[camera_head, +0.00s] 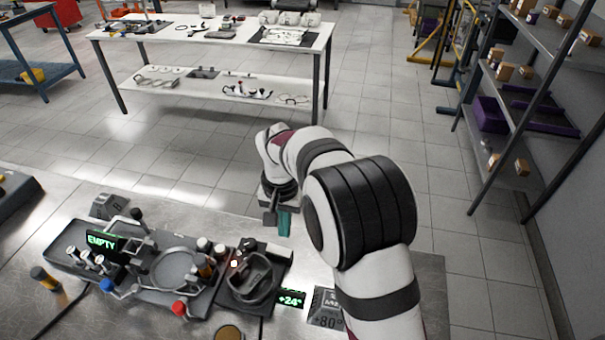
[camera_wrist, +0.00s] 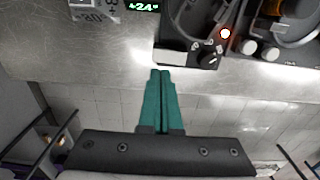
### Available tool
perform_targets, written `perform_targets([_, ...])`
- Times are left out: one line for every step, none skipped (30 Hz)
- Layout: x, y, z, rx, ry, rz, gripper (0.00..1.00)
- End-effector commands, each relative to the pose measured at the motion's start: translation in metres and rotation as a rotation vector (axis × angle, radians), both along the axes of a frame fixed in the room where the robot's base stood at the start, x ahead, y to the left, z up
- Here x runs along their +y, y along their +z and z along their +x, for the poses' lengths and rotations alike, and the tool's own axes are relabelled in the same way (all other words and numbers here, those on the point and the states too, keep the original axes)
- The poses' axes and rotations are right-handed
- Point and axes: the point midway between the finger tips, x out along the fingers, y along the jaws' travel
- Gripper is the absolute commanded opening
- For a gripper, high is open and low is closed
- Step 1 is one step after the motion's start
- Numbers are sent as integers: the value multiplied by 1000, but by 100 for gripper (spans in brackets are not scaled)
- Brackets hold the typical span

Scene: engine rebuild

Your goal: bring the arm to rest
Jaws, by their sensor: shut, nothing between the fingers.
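My gripper (camera_head: 283,222) hangs in the air near the far edge of the metal bench, to the right of the machine. In the wrist view its two green fingers (camera_wrist: 161,74) are together, with nothing between them. They point toward the bench edge and the dark machine module (camera_wrist: 187,42). My white and black arm reaches in from the lower right of the head view and hides part of the bench.
The metal bench (camera_head: 50,180) holds a machine (camera_head: 205,268) with an "EMPTY" display (camera_head: 102,241) and a "+24°" display (camera_head: 291,298). A loose dark cylinder (camera_head: 45,279) is at left. A white table (camera_head: 215,35) and a shelf rack (camera_head: 535,75) stand beyond open floor.

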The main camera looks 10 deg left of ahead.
Motion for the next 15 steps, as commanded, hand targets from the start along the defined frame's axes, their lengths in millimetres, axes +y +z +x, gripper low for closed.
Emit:
perform_targets([-3,3,-1,0,-5,1,0])
perform_targets([-9,9,-2,1,-14,4,0])
perform_targets([-22,21,-6,2,-36,9,0])
perform_targets([-37,34,-12,4,-60,15,0])
perform_targets([-55,49,-21,8,-89,22,0])
perform_targets([-84,69,-38,14,-135,33,0])
perform_targets([-105,84,-56,19,-172,43,0])
perform_targets([-126,96,-76,25,-210,53,0])
perform_targets([-149,108,-104,31,-258,69,0])
perform_targets([-164,113,-126,37,-293,79,0])
perform_targets([-177,117,-147,40,-325,89,0])
perform_targets([-189,118,-174,44,-362,103,0])
perform_targets([-196,117,-192,48,-389,113,0])
perform_targets([-201,115,-208,51,-412,122,0])
perform_targets([-205,112,-226,52,-437,131,0])
